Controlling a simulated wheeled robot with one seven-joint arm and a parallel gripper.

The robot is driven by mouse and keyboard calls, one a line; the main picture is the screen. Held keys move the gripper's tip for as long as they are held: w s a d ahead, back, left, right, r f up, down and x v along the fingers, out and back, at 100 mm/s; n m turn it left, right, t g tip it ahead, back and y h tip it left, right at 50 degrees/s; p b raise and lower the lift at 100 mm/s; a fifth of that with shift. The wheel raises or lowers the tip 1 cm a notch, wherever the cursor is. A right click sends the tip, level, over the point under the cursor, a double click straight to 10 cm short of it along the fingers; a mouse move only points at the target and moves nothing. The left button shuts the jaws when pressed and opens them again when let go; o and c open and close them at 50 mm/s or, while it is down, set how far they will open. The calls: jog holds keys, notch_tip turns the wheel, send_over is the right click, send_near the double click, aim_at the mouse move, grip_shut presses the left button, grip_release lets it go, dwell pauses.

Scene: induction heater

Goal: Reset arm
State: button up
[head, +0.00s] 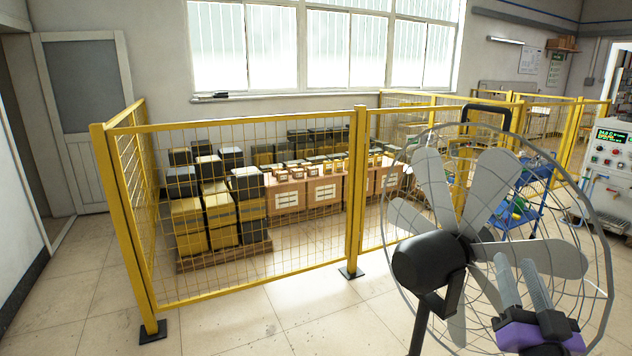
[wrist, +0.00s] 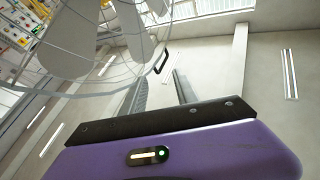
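My gripper (head: 513,262) is at the lower right of the head view, with its purple body and two grey ribbed fingers pointing up. In the wrist view my gripper (wrist: 160,78) shows both fingers apart with nothing between them. It is open and empty. It is in front of the wire cage of a large fan (head: 432,262). I cannot tell whether it touches the cage. In the wrist view the fan (wrist: 75,45) fills the upper left, close to the fingers.
A yellow mesh fence (head: 355,200) encloses stacked boxes (head: 215,200) on a pallet. A blue shelf cart (head: 525,205) stands behind the fan. A control panel (head: 610,150) is at the right edge. The tiled floor (head: 70,290) at the left is clear.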

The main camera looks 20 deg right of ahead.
jog(key=s+a+f+n+g+y, duration=0.1)
jog(key=s+a+f+n+y, duration=0.2)
jog(key=s+a+f, duration=0.3)
jog(key=s+a+f+n+g+y, duration=0.1)
jog(key=s+a+f+n+y, duration=0.2)
jog(key=s+a, duration=0.7)
jog(key=s+a+f+n+g+y, duration=0.1)
jog(key=s+a+f+n+y, duration=0.2)
jog(key=s+a+f+y, duration=0.3)
jog(key=s+a+f, duration=0.3)
jog(key=a+f, duration=0.2)
jog(key=a, duration=0.2)
jog(key=shift+g+y, duration=0.3)
jog(key=shift+g, duration=0.1)
dwell(0.4)
